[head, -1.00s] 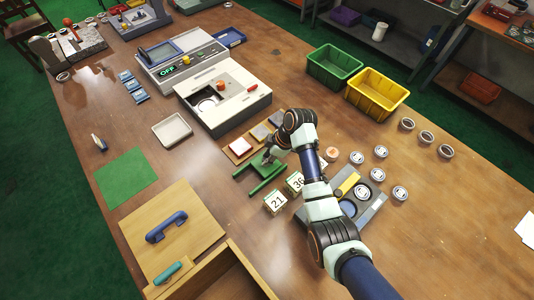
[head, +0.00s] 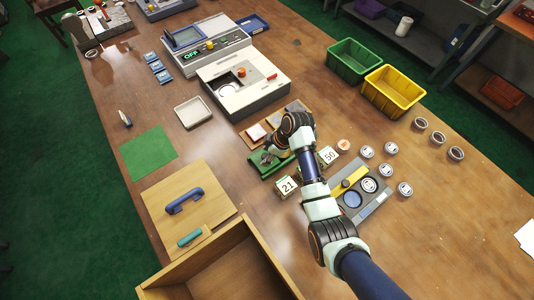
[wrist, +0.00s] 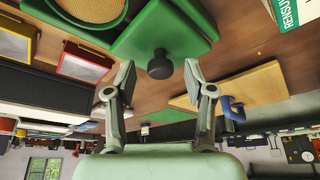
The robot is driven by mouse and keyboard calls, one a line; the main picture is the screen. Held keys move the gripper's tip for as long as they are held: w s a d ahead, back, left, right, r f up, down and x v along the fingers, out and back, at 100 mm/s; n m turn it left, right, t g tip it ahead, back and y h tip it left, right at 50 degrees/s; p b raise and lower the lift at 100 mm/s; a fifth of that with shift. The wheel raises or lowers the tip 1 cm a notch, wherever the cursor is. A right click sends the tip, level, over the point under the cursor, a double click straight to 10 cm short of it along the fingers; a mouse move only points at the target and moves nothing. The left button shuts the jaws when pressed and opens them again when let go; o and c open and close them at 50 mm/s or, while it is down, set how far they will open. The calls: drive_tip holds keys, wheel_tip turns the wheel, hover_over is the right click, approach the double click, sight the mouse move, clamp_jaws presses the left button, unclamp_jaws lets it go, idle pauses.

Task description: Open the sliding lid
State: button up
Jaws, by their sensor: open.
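A green square lid (wrist: 165,32) with a short black knob (wrist: 160,66) is in the wrist view. It lies beside a green round-rimmed opening (wrist: 110,21) with a tan textured inside. In the head view the same green fixture (head: 262,166) lies on the table, partly hidden by my arm. My gripper (wrist: 160,73) is open and empty, its fingertips on either side of the knob with gaps at both sides. Whether the tips reach the knob's depth I cannot tell. In the head view my gripper (head: 270,157) is low over the fixture and mostly covered by the wrist.
Number blocks (head: 286,187) and a grey tray with a yellow bar (head: 352,178) stand close right of the fixture. A wooden panel with a blue handle (head: 184,200) and an open wooden box (head: 218,246) are front left.

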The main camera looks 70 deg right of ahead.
drive_tip(key=v, duration=1.2)
